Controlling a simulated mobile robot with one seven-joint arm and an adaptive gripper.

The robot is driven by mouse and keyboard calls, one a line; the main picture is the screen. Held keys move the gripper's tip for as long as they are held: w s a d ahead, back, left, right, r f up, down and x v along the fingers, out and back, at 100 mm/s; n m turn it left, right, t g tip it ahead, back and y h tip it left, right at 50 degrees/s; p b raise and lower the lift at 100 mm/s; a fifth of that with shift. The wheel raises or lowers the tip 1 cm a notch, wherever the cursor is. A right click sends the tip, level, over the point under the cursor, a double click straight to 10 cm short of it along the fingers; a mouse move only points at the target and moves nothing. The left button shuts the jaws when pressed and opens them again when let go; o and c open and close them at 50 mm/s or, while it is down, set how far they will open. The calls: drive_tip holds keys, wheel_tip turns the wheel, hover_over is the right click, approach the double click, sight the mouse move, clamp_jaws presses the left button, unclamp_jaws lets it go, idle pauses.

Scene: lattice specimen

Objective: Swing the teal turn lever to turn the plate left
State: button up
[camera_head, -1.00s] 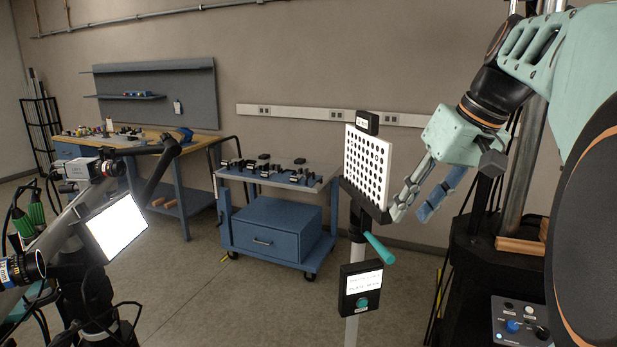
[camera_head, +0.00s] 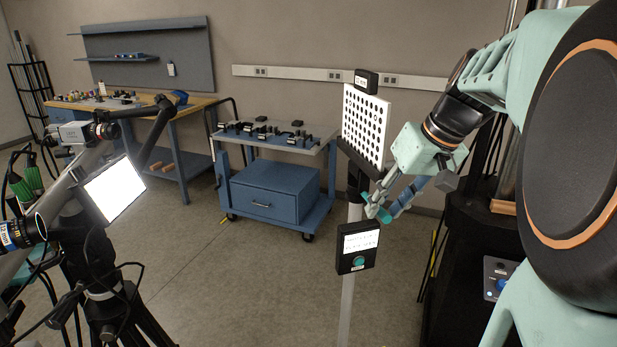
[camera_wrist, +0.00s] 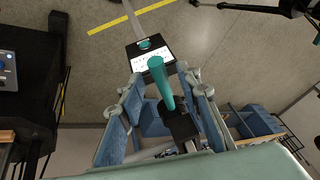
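The teal turn lever (camera_head: 384,215) sticks out below the white perforated plate (camera_head: 366,125), which stands upright on a post. My gripper (camera_head: 382,207) is at the lever, its fingers hiding part of it in the head view. In the wrist view, the lever (camera_wrist: 160,82) lies between the two spread fingers of my gripper (camera_wrist: 162,80), with gaps visible on both sides. I cannot tell whether either finger touches it. The lever's black mount (camera_wrist: 183,127) shows between the fingers.
A black box with a white label and teal button (camera_head: 358,248) sits on the post just below the lever. A blue cart (camera_head: 275,195) with small black parts stands behind, left of the post. A lit panel (camera_head: 114,190) on a stand is at the left. Open floor lies between.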

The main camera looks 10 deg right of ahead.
drive_tip(key=shift+c, duration=0.5)
clamp_jaws()
drive_tip(key=shift+a, duration=0.1)
drive_tip(key=a+m, duration=0.2)
drive_tip(key=a+m+h, duration=0.1)
drive_tip(key=shift+s+a+r+m+b, duration=0.1)
drive_tip(key=shift+s+a+m+b, duration=0.15)
drive_tip(key=shift+a+m+b, duration=0.1)
